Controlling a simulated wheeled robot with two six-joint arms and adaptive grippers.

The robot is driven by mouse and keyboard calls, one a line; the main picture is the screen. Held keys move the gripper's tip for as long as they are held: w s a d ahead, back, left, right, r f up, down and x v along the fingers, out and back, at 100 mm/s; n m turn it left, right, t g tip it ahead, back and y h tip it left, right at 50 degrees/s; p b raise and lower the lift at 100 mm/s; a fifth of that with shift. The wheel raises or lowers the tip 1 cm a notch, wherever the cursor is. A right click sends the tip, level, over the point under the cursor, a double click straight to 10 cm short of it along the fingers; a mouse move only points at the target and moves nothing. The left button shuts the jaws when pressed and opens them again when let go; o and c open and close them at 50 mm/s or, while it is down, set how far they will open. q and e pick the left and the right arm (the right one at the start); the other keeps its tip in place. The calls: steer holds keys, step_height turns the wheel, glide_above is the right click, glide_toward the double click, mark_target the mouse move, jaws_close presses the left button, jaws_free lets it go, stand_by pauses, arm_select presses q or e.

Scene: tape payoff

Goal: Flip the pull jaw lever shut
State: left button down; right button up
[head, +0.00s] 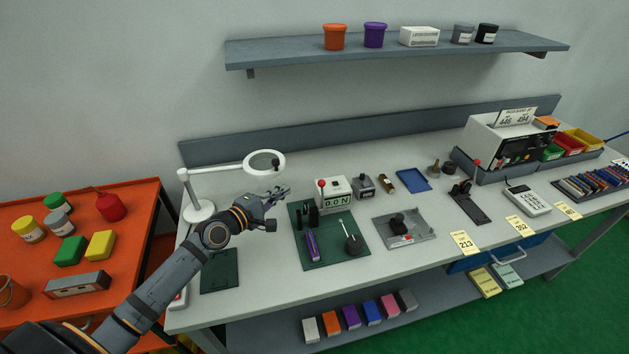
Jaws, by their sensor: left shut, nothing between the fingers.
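My left gripper (281,193) is shut and empty. Black jaw parts (308,214) stand in front of the gauge. Which part is the pull jaw lever, and its exact angle, is too small to tell. My right gripper is out of view.
On the mat lie a purple piece (312,245) and a round black base with a thin rod (353,244). A white magnifier lamp (198,208) stands to the left, its ring behind my gripper. A grey plate fixture (416,234) sits to the right.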

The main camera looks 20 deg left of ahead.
arm_select(q)
steer(key=w+d+p, duration=0.3)
steer(key=w+d, duration=0.3)
steer(key=w, duration=0.1)
steer(key=shift+d+f, duration=0.2)
steer(key=shift+f, duration=0.15)
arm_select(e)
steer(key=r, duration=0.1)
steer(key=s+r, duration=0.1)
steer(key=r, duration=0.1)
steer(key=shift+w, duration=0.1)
